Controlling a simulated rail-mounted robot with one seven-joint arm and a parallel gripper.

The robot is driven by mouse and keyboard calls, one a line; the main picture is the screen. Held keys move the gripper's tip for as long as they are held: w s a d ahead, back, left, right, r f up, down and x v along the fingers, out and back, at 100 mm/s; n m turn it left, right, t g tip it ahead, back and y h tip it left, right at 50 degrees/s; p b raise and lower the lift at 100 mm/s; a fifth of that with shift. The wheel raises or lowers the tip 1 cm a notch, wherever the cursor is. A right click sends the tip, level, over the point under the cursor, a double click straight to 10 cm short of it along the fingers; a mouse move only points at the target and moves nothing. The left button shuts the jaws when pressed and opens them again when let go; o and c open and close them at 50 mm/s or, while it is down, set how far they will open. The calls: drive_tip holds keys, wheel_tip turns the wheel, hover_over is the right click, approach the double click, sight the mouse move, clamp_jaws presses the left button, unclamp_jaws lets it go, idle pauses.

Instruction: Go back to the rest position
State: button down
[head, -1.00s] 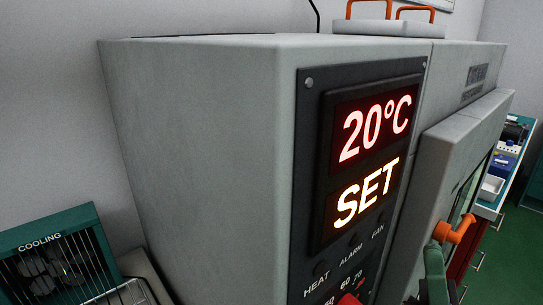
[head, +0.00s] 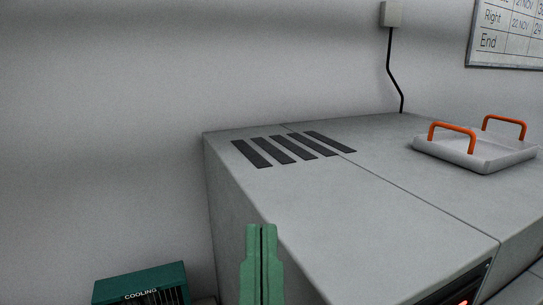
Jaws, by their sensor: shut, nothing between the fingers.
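My gripper (head: 261,228) shows at the bottom middle of the head view, its two green fingers pointing up and pressed together with nothing between them. It appears in front of the left part of the grey oven cabinet (head: 330,215). I cannot tell how far it is from the cabinet. The rest of my arm is below the picture.
The cabinet top has dark vent slots (head: 292,149) and a grey tray-like lid (head: 475,150) with orange handles. A green cooling unit (head: 142,285) stands at lower left. A wall box (head: 391,14) with a black cable and a whiteboard (head: 508,35) are behind. The upper left is bare wall.

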wheel_tip(320, 180, up, 35)
drive_tip(key=p, duration=3.2)
drive_tip(key=shift+r, duration=0.15)
